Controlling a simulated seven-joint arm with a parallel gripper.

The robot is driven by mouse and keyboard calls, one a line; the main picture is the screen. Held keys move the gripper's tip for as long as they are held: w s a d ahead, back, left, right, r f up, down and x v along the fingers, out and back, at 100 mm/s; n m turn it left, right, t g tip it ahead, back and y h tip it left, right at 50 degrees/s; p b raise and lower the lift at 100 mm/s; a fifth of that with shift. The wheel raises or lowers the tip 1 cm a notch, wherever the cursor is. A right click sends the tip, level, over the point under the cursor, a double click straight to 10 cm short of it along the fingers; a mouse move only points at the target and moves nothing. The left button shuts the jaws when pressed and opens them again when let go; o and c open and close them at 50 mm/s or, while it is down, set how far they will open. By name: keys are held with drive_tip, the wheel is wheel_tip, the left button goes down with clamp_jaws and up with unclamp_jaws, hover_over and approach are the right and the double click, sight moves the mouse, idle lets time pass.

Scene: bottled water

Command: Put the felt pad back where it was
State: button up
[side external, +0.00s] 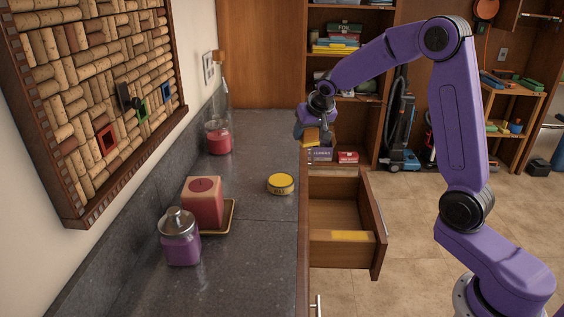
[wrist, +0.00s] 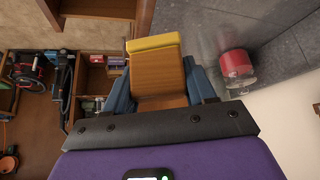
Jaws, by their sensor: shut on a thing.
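My gripper (side external: 308,131) is raised above the back part of the counter's right edge. Its two blue fingers, seen in the wrist view (wrist: 161,88), are shut on a wood-brown block (wrist: 158,74) with a yellow strip (wrist: 153,43) along its far end. This looks like the felt pad, though the side view shows it only as a small brown-yellow patch (side external: 311,137). The open drawer (side external: 376,230) is below and nearer the side camera. A flat yellow piece (side external: 340,236) lies inside it near the front side; I cannot tell what it is.
A yellow round tin (side external: 281,184) stands on the grey counter (side external: 255,255). A red block candle (side external: 203,205) on a tray, a purple jar (side external: 180,240) and a red jar (side external: 218,138) stand along the wall. A cork board (side external: 95,95) hangs above. Shelves stand behind my gripper.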

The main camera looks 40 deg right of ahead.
drive_tip(key=w+f, duration=0.3)
drive_tip(key=w, duration=0.1)
drive_tip(key=w+d+f, duration=0.1)
drive_tip(key=w+f, duration=0.2)
drive_tip(key=w, duration=0.2)
drive_tip(key=w+d+f, duration=0.1)
drive_tip(key=w+f, duration=0.2)
drive_tip(key=w, duration=0.1)
drive_tip(key=shift+w+f, duration=0.15)
drive_tip(key=shift+w, duration=0.1)
drive_tip(key=shift+w+f, duration=0.2)
drive_tip(key=shift+f, duration=1.6)
drive_tip(key=o, duration=1)
drive_tip(key=shift+f, duration=0.15)
